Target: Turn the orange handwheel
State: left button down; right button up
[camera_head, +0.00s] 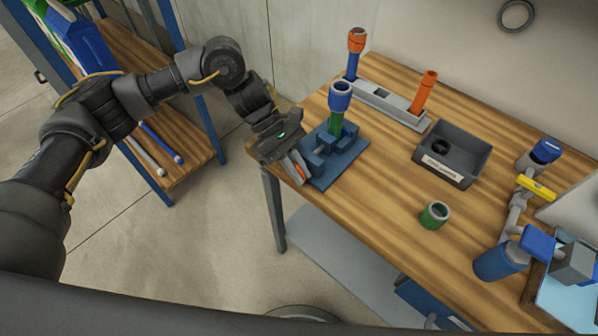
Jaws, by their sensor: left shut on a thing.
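A blue vise (346,163) stands at the left edge of the wooden table. An upright green tube (336,124) with a blue collar (340,96) on top is in it. The orange handwheel (301,171) is at the vise's left side, and only a small orange part shows between my fingers. My left gripper (297,167) comes in from the upper left and is shut on the handwheel. The gripper's body hides most of the wheel. My right gripper is not in view.
Behind the vise, a grey rack (385,103) holds two upright orange-topped parts. A dark bin (458,150) with a black ring and a small green cup (435,215) stand to the right. Blue and grey pipework (502,260) fills the right end. A blue-framed shelf (205,120) is at left.

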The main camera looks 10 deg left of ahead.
pick_arm(q)
jog(key=c, duration=1.8)
grip_release()
jog(key=shift+o, duration=0.2)
jog(key=shift+w+a+r, duration=0.25)
jog(key=shift+a+r, duration=0.05)
jog(key=shift+a, duration=0.05)
jog(key=b+v, duration=0.3)
jog(key=v, duration=0.6)
jog(key=shift+a+r, duration=0.2)
jog(key=shift+r, duration=0.2)
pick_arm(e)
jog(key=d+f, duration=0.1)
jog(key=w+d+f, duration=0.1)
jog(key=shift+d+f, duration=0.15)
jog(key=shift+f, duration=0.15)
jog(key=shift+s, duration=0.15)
